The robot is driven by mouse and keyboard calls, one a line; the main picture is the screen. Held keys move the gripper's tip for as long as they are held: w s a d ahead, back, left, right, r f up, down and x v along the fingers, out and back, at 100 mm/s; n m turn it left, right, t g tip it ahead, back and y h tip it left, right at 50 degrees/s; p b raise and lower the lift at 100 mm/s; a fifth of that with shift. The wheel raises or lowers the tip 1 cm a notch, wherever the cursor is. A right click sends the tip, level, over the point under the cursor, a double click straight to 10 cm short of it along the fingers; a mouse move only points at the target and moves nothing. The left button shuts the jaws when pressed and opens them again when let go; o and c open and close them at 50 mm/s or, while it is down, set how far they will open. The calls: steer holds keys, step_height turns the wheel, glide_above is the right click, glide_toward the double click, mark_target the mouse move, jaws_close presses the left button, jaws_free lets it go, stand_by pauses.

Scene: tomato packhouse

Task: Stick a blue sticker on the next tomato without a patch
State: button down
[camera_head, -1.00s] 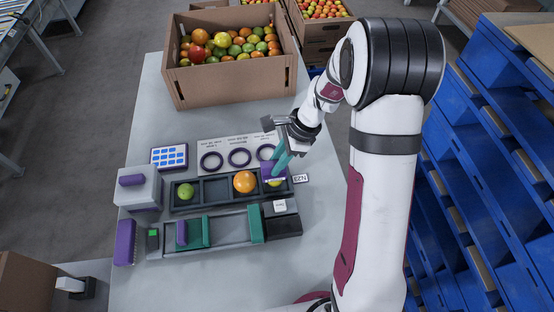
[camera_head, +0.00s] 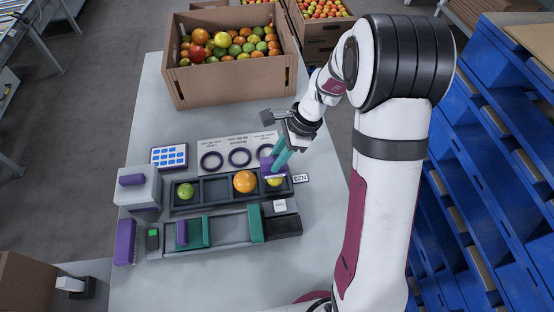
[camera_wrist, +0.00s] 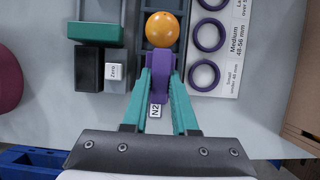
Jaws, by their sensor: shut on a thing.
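My gripper (camera_head: 279,162) has teal fingers shut on a purple block-shaped tool (camera_wrist: 163,70). In the head view the tool is over the right compartment of the dark tray (camera_head: 214,190). A yellow-green tomato (camera_head: 274,183) shows just below the tool there, partly hidden; I cannot tell whether they touch. In the wrist view the tool hides that tomato. An orange tomato (camera_head: 245,181) sits in the tray to its left, also in the wrist view (camera_wrist: 162,29). A green tomato (camera_head: 186,190) sits at the left end. The sticker sheet (camera_head: 169,157) has several blue patches. No patch is clear on these tomatoes.
A cardboard box (camera_head: 235,86) full of tomatoes stands at the back. A size card with rings (camera_head: 239,143) lies behind the tray. A grey box with a purple handle (camera_head: 138,188) stands left. A fixture with teal blocks (camera_head: 228,235) lies in front. A white label (camera_head: 301,178) is right.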

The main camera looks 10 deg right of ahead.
steer(key=shift+r, duration=2.6)
